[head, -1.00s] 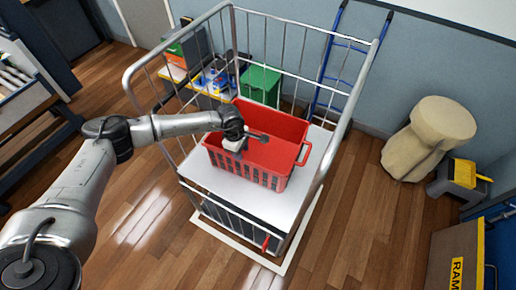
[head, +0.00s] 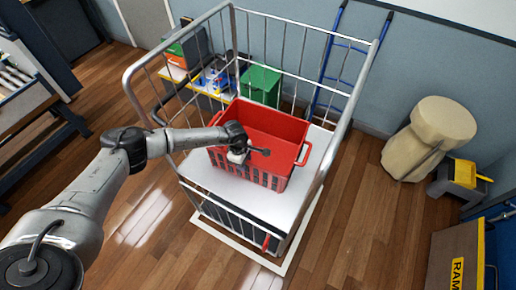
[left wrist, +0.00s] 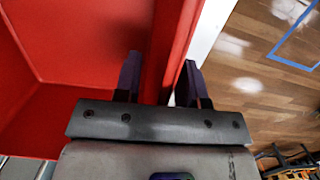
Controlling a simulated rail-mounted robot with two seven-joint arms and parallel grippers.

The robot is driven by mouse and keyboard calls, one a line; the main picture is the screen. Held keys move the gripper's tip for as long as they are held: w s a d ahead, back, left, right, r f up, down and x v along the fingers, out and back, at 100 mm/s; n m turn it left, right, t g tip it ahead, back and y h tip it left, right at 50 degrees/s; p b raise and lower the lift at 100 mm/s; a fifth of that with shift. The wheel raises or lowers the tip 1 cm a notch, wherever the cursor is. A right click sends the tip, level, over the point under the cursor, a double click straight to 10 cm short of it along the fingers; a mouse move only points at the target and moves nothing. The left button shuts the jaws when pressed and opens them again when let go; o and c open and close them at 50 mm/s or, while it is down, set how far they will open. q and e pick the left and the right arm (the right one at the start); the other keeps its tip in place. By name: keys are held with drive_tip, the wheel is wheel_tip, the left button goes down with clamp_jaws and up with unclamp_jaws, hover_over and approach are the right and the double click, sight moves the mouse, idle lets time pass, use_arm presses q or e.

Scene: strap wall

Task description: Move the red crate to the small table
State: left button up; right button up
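The red crate (head: 270,125) stands upright on the white deck (head: 205,178) of a wire-sided cage trolley. My left gripper (head: 238,158) is at the crate's near-left wall. In the left wrist view the gripper (left wrist: 160,85) is open. One dark finger is inside the crate (left wrist: 75,40) and one is outside, with the wall between them. A gap shows on the inner side; whether the outer finger touches cannot be told. My right gripper is not in view. No piece in view is clearly the small table.
Tall wire sides (head: 355,85) of the trolley surround the crate, with a lower bar at the front. Behind stand a low yellow-edged bench (head: 178,72) and a green bin (head: 260,84). A beige sack-like object (head: 428,135) stands right. The wooden floor in front is clear.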

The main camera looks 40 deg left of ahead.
use_arm(q)
clamp_jaws()
idle(1.3)
drive_tip(key=shift+r, duration=0.1)
